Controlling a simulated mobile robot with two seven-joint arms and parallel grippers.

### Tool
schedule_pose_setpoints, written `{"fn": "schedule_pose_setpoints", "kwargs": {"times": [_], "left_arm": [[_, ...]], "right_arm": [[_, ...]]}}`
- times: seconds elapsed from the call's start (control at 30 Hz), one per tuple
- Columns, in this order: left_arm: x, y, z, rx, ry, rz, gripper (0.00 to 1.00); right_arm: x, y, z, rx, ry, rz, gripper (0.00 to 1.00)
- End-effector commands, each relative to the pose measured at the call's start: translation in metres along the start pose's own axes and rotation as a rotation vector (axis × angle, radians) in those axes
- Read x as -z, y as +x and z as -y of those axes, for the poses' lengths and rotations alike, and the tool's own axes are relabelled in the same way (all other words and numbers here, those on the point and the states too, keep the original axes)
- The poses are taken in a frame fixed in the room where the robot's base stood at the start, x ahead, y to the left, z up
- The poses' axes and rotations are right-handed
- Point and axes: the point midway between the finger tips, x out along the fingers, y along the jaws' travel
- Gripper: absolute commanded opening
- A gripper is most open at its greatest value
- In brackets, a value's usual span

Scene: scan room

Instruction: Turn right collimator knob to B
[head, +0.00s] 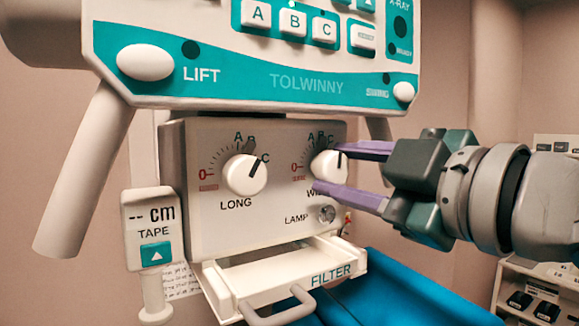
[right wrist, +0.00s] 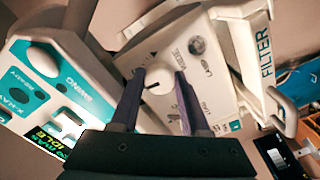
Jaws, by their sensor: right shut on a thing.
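The right collimator knob (head: 327,168), white with a black pointer line, sits on the front of the collimator box above the partly covered "WID" label. My right gripper (head: 325,166) comes in from the right and is shut on this knob, one finger above and one below. In the right wrist view the knob (right wrist: 158,81) sits between the two fingertips (right wrist: 159,75). My left gripper is not in view.
The LONG knob (head: 245,175) is to the left on the same box (head: 215,220). The LAMP button (head: 326,214) is just below the gripper. The teal control panel (head: 250,85) overhangs above. The filter tray (head: 275,275) with its handle juts out below.

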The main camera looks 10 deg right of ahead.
Motion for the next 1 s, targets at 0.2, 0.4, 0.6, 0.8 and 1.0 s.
{"fn": "schedule_pose_setpoints", "kwargs": {"times": [0.2,0.4,0.6,0.8,1.0], "left_arm": [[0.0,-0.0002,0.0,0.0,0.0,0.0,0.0],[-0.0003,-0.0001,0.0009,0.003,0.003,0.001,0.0],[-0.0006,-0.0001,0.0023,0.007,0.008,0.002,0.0],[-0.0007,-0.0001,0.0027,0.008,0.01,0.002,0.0],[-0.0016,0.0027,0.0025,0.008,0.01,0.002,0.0]], "right_arm": [[0.0007,0.0,-0.0003,-0.001,-0.008,-0.002,0.0],[0.0007,0.0,-0.0003,-0.001,-0.007,-0.002,0.0],[0.0006,0.0,-0.0002,0.0,-0.006,-0.002,0.67],[0.0003,0.0,-0.0001,0.0,-0.005,-0.001,0.76],[-0.0008,-0.0032,0.0011,0.0,-0.006,-0.001,0.76]]}}
